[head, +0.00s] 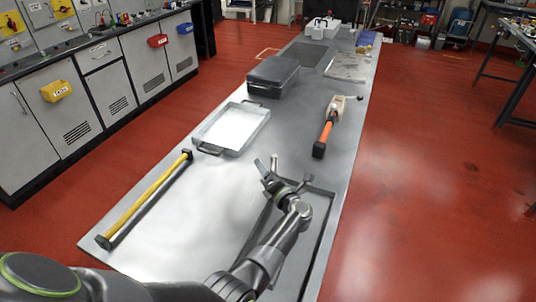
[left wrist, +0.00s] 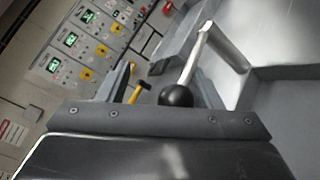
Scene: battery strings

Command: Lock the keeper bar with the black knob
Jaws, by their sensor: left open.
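The black knob (left wrist: 176,95) is a round ball on a thin metal rod in the left wrist view. The rod runs up to a bent silver bar (left wrist: 232,50), which I take for the keeper bar. My left gripper (left wrist: 165,75) is open, and the knob shows between its two fingers; I cannot tell whether they touch it. In the head view my left gripper (head: 268,163) is over the bench, beside a small dark knob (head: 308,178) near the dark-edged frame (head: 325,225). My arm hides part of this frame. My right gripper is out of view.
On the steel bench (head: 175,245) lie a yellow bar with black ends (head: 145,200), a white tray (head: 232,127) with dark handles, a dark case (head: 273,75) and an orange-handled tool (head: 326,132). Bare bench shows left of my gripper.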

